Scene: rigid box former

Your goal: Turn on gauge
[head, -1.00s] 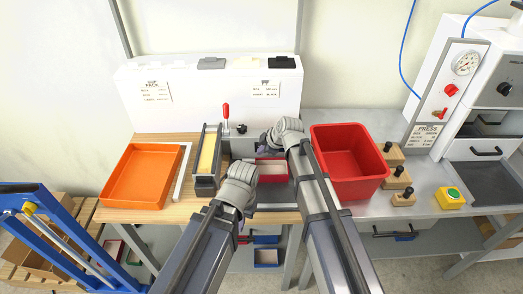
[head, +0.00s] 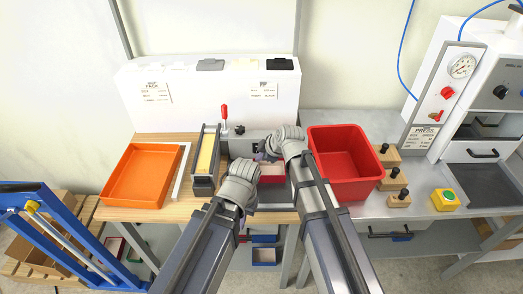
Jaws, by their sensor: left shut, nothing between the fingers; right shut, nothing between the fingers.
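The round white gauge (head: 461,67) sits at the top of the white press panel at the right. Below it on the panel are a red knob (head: 447,93) and a small red-handled valve (head: 436,116). My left gripper (head: 258,160) and my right gripper (head: 264,152) are over the wooden bench, near the small red tray, far to the left of the gauge. Both are shut and hold nothing. Their fingertips are mostly hidden behind the grey wrists.
A red bin (head: 346,160) stands between my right arm and the press. Wooden blocks with black knobs (head: 398,198) and a yellow box with a green button (head: 446,200) stand on the grey table. An orange tray (head: 142,175) is at the left.

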